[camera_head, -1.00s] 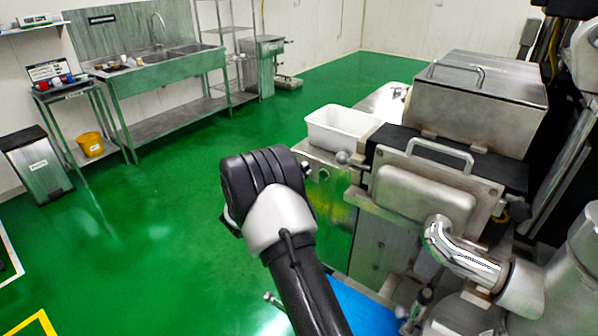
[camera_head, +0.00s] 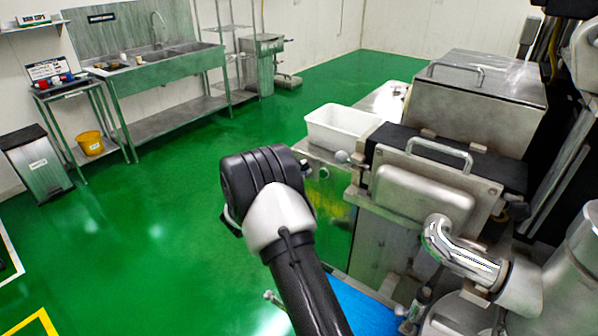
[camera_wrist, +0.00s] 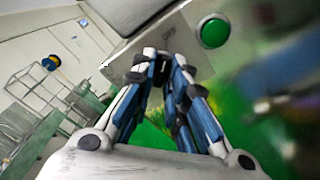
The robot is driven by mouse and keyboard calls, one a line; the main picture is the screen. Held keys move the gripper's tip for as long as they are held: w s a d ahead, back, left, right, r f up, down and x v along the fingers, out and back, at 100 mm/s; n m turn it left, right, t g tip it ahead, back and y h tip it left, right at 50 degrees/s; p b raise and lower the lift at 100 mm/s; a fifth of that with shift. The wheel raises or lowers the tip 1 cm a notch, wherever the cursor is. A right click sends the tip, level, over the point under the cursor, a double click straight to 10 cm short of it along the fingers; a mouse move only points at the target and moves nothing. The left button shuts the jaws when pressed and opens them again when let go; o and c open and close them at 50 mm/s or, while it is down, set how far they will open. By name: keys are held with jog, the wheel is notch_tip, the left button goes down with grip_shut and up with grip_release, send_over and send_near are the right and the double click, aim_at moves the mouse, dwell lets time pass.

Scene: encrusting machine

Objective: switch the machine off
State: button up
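The encrusting machine (camera_head: 420,190) stands at the right in the head view, a steel body with a handled front cover. In the wrist view, a round green button (camera_wrist: 213,31) sits on its light grey panel (camera_wrist: 165,35), just right of and beyond my fingertips. A small dark marking beside it is too blurred to read. My gripper (camera_wrist: 165,70) has its blue-and-grey fingers drawn together, with nothing seen between them, and the tips appear apart from the button. In the head view my wrist hides the fingers and part of the machine's left side.
A white tub (camera_head: 342,129) stands on the machine's left end beside a ball-ended lever (camera_head: 343,157). A sink bench (camera_head: 165,75), a small table and a bin (camera_head: 38,165) line the far left wall. Green floor is open between them and the machine.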

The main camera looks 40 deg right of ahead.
jog(key=shift+o, duration=1.2)
jog(key=shift+a, duration=0.15)
jog(key=v, duration=1.1)
jog(key=shift+s+a, duration=0.15)
jog(key=shift+a, duration=0.2)
